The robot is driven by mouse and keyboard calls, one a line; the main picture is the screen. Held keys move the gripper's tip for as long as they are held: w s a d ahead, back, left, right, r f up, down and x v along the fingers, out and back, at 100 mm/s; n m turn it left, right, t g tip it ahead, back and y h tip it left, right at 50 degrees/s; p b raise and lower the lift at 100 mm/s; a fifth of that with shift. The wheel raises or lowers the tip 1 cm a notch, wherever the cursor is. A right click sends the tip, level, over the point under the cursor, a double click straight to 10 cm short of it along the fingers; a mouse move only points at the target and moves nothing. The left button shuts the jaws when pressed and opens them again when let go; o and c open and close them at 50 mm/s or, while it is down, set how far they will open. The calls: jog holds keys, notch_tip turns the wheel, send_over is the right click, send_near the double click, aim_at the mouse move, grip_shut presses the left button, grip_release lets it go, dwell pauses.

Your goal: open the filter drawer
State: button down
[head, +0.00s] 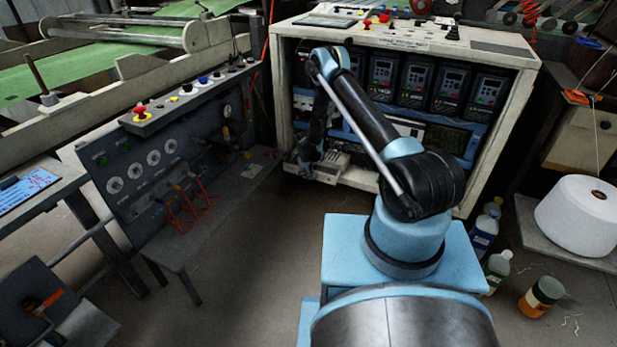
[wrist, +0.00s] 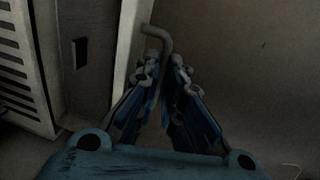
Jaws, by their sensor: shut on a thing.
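The cabinet (head: 350,183) stands ahead, with its lower left corner behind my arm. A pale vented unit (head: 330,167), which may be the filter drawer, sits low in that corner; a pale slotted face also shows in the wrist view (wrist: 22,75). A grey bent bar handle (wrist: 158,36) stands out from a pale upright edge (wrist: 130,50) in the wrist view. My gripper (wrist: 164,66) has its fingertips close together at the handle and is shut on it. In the head view my gripper (head: 305,155) is small and dark, and its grip is unclear.
A control panel (head: 140,165) with gauges and red cables stands left of the cabinet, above a low table (head: 215,215). Black drive units (head: 415,85) fill the cabinet's upper part. Bottles (head: 496,268) and a white spool (head: 580,215) stand right. Floor is clear between panel and my base.

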jog(key=shift+s+a, duration=0.2)
jog(key=shift+s, duration=0.2)
jog(key=c, duration=2)
grip_release()
jog(key=shift+s, duration=0.1)
jog(key=shift+r, duration=0.1)
notch_tip(320, 180, up, 12)
jog(key=s, duration=0.2)
jog(key=shift+a+f, duration=0.2)
jog(key=shift+a, duration=0.15)
jog(key=shift+r, duration=0.1)
